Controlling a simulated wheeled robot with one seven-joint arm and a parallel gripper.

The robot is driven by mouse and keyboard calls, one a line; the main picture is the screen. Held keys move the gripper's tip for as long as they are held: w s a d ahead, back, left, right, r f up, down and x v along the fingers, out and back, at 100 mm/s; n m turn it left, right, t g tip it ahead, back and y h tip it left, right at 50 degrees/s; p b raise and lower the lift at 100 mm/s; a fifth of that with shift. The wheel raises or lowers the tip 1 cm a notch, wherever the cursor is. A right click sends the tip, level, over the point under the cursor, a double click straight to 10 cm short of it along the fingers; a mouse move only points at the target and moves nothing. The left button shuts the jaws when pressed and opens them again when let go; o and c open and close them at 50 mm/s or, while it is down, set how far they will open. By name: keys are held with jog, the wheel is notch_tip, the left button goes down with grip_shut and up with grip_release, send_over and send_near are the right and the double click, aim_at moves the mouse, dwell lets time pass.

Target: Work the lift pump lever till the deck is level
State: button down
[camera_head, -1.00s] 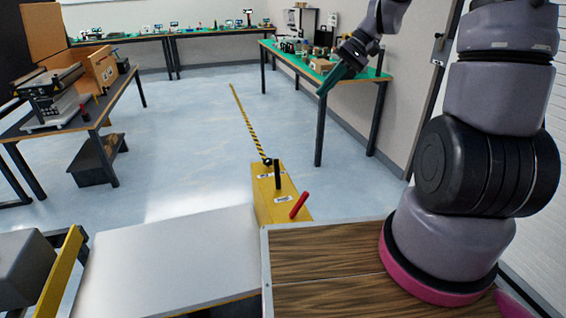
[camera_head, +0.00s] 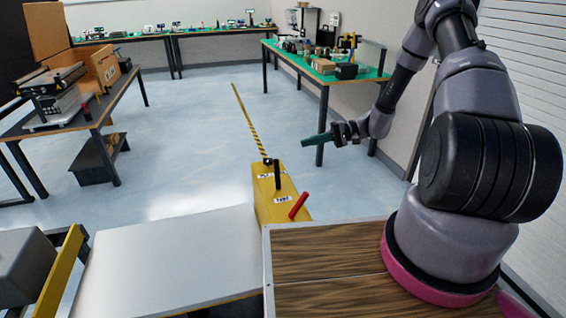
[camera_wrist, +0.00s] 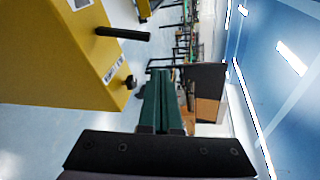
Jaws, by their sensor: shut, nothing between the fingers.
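The yellow pump box (camera_head: 266,208) stands on the floor beyond the deck. It carries a black upright lever (camera_head: 277,174) and a red tilted handle (camera_head: 299,205). A dark knob (camera_head: 267,161) is at its far end. My gripper (camera_head: 307,140) is shut and empty, in the air to the right of the black lever and apart from it. In the wrist view, the shut green fingers (camera_wrist: 162,78) point past the yellow box (camera_wrist: 60,55); the black lever (camera_wrist: 122,33) and knob (camera_wrist: 131,82) lie left of them. The pale grey deck (camera_head: 165,265) fills the lower left.
A wood-topped surface (camera_head: 325,262) lies right of the deck, under my arm. A green-topped table (camera_head: 350,77) with several items stands at the right. A workbench (camera_head: 60,117) with a box stands at the left.

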aim_at(277, 174)
notch_tip(277, 174, down, 6)
jog(key=m+t+y, duration=0.1)
jog(key=t, duration=0.1)
jog(key=shift+w+f+m+y, duration=0.2)
jog(key=shift+w+m+y, duration=0.1)
jog(key=shift+w, duration=0.05)
jog(key=shift+a, duration=0.1)
jog(key=a, duration=0.6)
jog(key=w+a, duration=0.1)
jog(key=a, duration=0.2)
jog(key=shift+a+f, duration=0.25)
jog(key=shift+f, duration=0.15)
jog(key=shift+s+d+r, duration=0.1)
jog(key=shift+s+r, duration=0.1)
jog(key=shift+s, duration=0.3)
jog(key=shift+s+d+r, duration=0.1)
jog(key=shift+s+r, duration=0.05)
jog(key=shift+s, duration=0.3)
jog(key=shift+s+r, duration=0.2)
jog(key=shift+s, duration=0.6)
